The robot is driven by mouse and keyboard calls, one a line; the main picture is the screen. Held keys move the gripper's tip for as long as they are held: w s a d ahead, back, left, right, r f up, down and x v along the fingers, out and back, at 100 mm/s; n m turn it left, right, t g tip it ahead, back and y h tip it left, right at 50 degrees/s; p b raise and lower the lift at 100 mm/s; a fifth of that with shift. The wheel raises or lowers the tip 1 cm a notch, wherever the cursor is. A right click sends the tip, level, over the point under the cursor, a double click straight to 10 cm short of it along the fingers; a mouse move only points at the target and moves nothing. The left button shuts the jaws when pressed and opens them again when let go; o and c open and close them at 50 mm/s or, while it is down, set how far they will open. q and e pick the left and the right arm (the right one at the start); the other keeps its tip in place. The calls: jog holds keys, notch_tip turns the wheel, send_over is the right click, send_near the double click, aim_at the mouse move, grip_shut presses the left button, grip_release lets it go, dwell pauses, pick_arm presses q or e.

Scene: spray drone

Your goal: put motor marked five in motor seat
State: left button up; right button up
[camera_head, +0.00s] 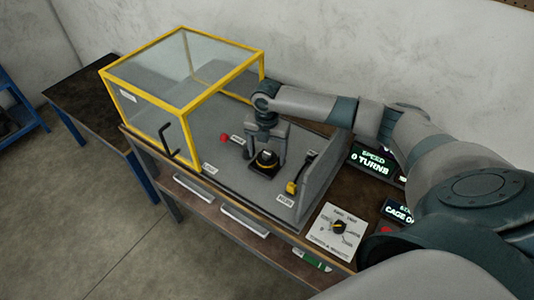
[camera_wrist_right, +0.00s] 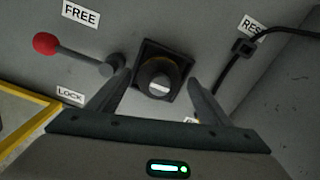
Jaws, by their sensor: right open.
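A dark round motor (camera_head: 266,158) with a yellow band sits upright on a black square seat (camera_head: 262,171) on the grey bench top. In the right wrist view the motor (camera_wrist_right: 158,78) shows a pale mark on its top, too small to read as a number. The black square seat (camera_wrist_right: 150,47) frames it. My right gripper (camera_head: 268,146) points down over the motor. Its two fingers (camera_wrist_right: 158,84) are apart, one on either side of the motor; I cannot tell whether they touch it. My left gripper is not in view.
A red-knobbed lever (camera_wrist_right: 47,44) lies between FREE and LOCK labels, left of the seat. A yellow-framed clear cage (camera_head: 183,85) stands at the left. A black cable with a clip (camera_wrist_right: 243,48) and a grey wall (camera_head: 322,175) are on the right. Displays (camera_head: 370,162) stand beyond.

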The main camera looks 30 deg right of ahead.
jog(key=shift+r, duration=0.15)
notch_tip(320, 180, up, 12)
jog(key=b, duration=0.4)
jog(key=shift+c, duration=0.2)
dwell(1.2)
